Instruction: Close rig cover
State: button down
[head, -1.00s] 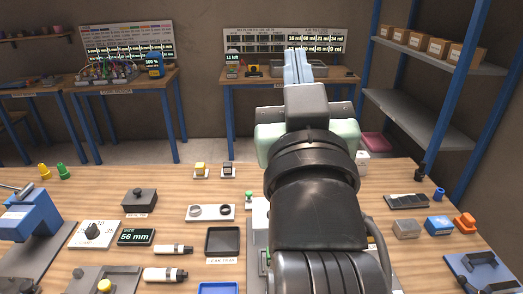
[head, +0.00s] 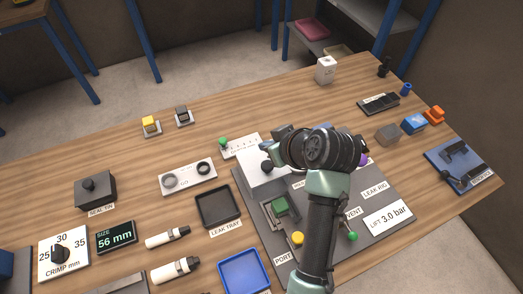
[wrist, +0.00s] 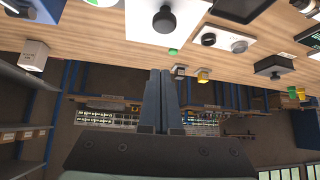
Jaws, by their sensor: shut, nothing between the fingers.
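The leak rig (head: 372,212) is a grey plate on the table in the head view, partly hidden by my arm. At its back left is a white panel (head: 256,179) with a black knob (head: 267,167); it looks like the rig cover, but I cannot tell how far open it is. The white panel (wrist: 140,27) and knob (wrist: 164,20) also show at the top of the wrist view. My gripper (wrist: 162,75) is shut and empty, with the panel beyond its fingertips in that view. In the head view my wrist largely hides the fingers.
On the rig are a green block (head: 280,206), a yellow button (head: 297,238) and a green-knobbed valve (head: 351,237). A black leak tray (head: 219,222) and a blue tray (head: 244,272) lie to the left. A blue fixture (head: 459,163) stands at right. Table between back-row items is clear.

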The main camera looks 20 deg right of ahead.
aim_at(265, 162)
jog(key=x, duration=0.7)
jog(key=shift+w+a+f+p, duration=0.1)
jog(key=shift+w+f+p, duration=0.05)
jog(key=shift+w+p, duration=0.15)
jog(key=s, duration=0.1)
jog(key=s+p, duration=0.1)
jog(key=shift+s+d, duration=0.3)
jog(key=shift+s, duration=0.05)
jog(key=shift+s+d+f+p, duration=0.1)
jog(key=shift+s+f+p, duration=0.1)
jog(key=shift+s+p, duration=0.4)
jog(key=shift+s, duration=0.1)
